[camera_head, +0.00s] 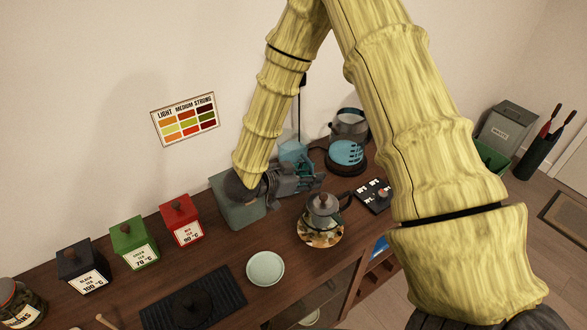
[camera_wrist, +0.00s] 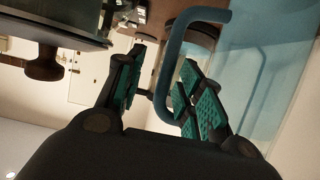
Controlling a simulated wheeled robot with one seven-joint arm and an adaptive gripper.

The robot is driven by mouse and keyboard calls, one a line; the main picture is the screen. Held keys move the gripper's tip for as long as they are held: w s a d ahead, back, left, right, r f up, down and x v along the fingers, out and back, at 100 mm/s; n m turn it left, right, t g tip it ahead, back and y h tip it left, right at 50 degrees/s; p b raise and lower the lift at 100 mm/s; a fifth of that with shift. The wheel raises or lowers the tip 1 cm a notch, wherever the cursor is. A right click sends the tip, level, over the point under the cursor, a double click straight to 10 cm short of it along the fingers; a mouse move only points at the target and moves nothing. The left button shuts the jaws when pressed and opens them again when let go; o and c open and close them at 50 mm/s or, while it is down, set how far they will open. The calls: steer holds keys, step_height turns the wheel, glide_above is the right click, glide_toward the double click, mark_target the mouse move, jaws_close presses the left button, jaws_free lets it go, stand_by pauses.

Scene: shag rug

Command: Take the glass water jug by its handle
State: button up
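The glass water jug (camera_head: 292,147) stands near the wall at the back of the wooden counter, partly hidden by my arm and gripper in the head view. In the wrist view its pale blue clear body (camera_wrist: 265,75) fills the right side, and its blue-grey looped handle (camera_wrist: 168,70) sticks out toward the left. My gripper (camera_wrist: 165,58) is open, with teal-padded fingers on both sides of the handle. A gap shows between the left finger and the handle; the right finger is close to it, and contact is unclear. My gripper (camera_head: 303,172) points right in the head view.
A grey-green box (camera_head: 240,212) stands right below my wrist. Red (camera_head: 182,222), green (camera_head: 134,243) and black (camera_head: 83,268) tea boxes stand to its left. A kettle (camera_head: 347,130) and a teapot (camera_head: 324,208) stand to the right. A small bowl (camera_head: 265,269) lies in front.

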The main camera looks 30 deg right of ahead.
steer(key=shift+d+f, duration=0.2)
steer(key=shift+d, duration=0.2)
steer(key=shift+w+f, duration=0.2)
steer(key=shift+w, duration=0.2)
steer(key=shift+s+r, duration=0.15)
steer(key=shift+s, duration=0.05)
jaws_close()
steer(key=shift+w+r, duration=0.1)
steer(key=shift+r, duration=0.05)
